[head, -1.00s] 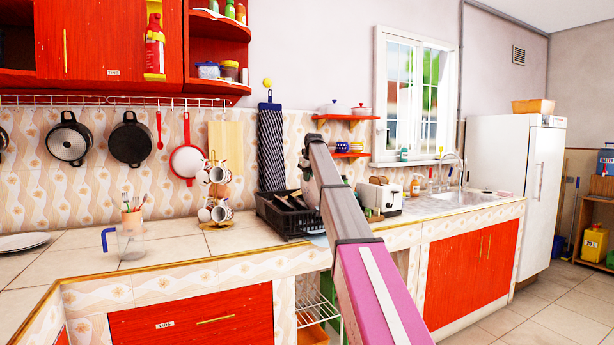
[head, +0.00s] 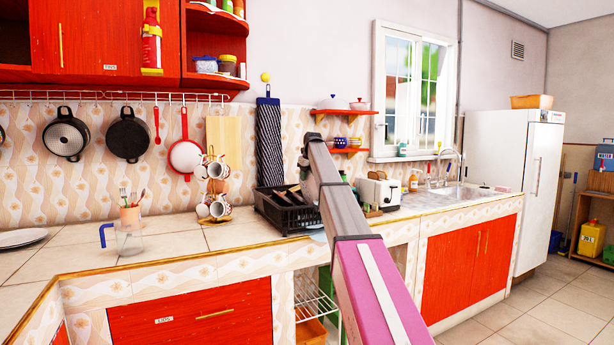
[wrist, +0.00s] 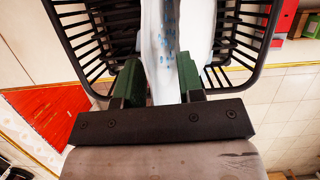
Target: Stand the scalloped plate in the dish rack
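The scalloped plate (wrist: 163,45), white with blue marks, shows in the wrist view as a narrow, steeply foreshortened shape between the green fingers of my gripper (wrist: 160,82). Both fingers appear to press on it. Its far end runs out of the top of the picture, and its scalloped rim cannot be made out. The black wire dish rack (wrist: 252,42) surrounds it on both sides. In the head view the dish rack (head: 284,218) stands on the counter, partly behind my arm. My arm hides the gripper and plate there. Whether the plate touches the rack floor cannot be told.
A mug tree (head: 214,190) stands left of the rack, with a clear jug (head: 129,238) and utensil cup farther left. A toaster (head: 380,193) and bottles are to the right. A flat white plate (head: 22,238) lies at far left. Pans (head: 128,136) hang above.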

